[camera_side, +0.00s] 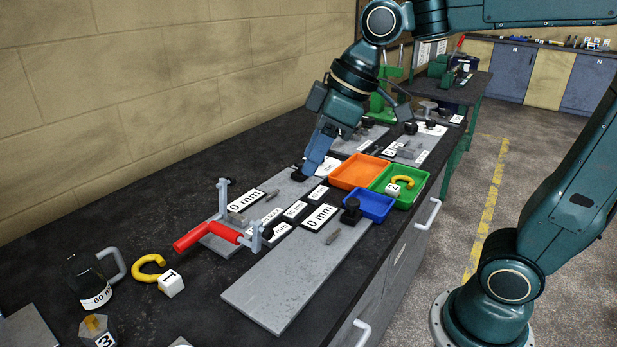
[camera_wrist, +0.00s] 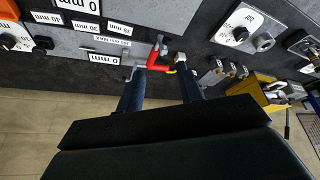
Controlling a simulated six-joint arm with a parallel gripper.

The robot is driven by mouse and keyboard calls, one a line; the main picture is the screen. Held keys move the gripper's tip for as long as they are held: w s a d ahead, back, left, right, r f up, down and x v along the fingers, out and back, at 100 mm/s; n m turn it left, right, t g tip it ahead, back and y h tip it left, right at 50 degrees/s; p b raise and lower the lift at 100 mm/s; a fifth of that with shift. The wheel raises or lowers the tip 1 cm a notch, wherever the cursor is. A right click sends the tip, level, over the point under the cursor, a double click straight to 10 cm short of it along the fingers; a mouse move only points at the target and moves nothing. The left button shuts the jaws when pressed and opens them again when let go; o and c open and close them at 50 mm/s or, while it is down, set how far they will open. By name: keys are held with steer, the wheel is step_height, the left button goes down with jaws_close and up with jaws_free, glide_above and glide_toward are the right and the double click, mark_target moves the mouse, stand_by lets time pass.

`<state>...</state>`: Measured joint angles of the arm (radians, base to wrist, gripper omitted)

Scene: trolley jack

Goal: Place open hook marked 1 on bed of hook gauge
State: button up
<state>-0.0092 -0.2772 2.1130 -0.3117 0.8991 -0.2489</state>
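The open hook marked 1 (camera_side: 148,270) is a yellow C-shape with a white tag cube (camera_side: 171,284). It lies on the dark bench at the left in the side view, well away from my gripper. A long grey plate (camera_side: 285,285) with 0 mm labels and a black knob lies mid-bench; a second grey plate (camera_side: 262,200) lies behind it. I cannot tell for sure which surface is the gauge bed. My gripper (camera_side: 308,172) is above the far end of the rear plate. In the wrist view its two fingers (camera_wrist: 158,70) are apart, with nothing held between them.
A red-handled clamp-like tool (camera_side: 220,232) stands across the rear plate's near end. Orange (camera_side: 360,171), green (camera_side: 418,184) and blue (camera_side: 369,206) trays are at the right; the green one holds a hook marked 2. A dark 60-marked mug-like object (camera_side: 90,280) stands left of hook 1.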

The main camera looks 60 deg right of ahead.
steer(key=w+a+f+n+g+y, duration=0.2)
steer(key=w+a+f+n, duration=0.3)
steer(key=w, duration=0.5)
steer(key=w+a+f+n+g+y, duration=0.1)
steer(key=w+a+f+n, duration=0.4)
steer(key=w, duration=0.6)
step_height(320, 180, down, 2)
steer(key=shift+a+n+g+y, duration=0.15)
steer(key=shift+n+g+y, duration=0.35)
steer(key=shift+n, duration=0.4)
glide_toward(169, 277)
steer(key=shift+x, duration=1.65)
steer(key=shift+x, duration=2.65)
